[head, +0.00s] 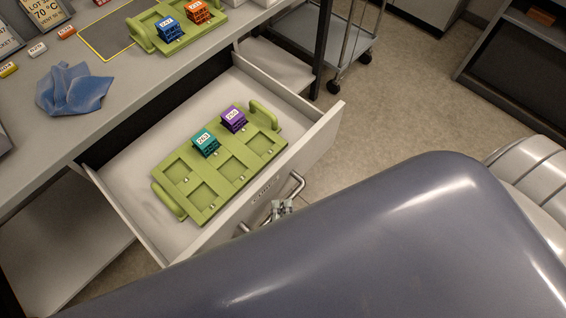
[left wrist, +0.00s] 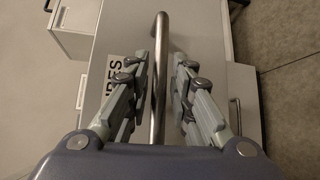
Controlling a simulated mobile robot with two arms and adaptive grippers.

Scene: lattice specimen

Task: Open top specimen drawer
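The specimen drawer (head: 322,133) under the counter is pulled far out. Its white interior and front panel show in the head view. Its metal bar handle (head: 298,184) is on the outer face; the bar (left wrist: 160,35) also runs up the middle of the left wrist view. My left gripper (head: 282,206) is at this handle. In the left wrist view its fingers (left wrist: 164,75) stand on either side of the bar, with a visible gap at least on the right side, so it looks open around the bar. My right gripper is not in view.
Inside the drawer lies a green tray (head: 190,208) with a teal block (head: 206,144) and a purple block (head: 233,119). The counter (head: 120,88) above holds a blue cloth (head: 72,88) and another green tray (head: 142,38). A wheeled cart (head: 345,45) stands behind; floor beyond is clear.

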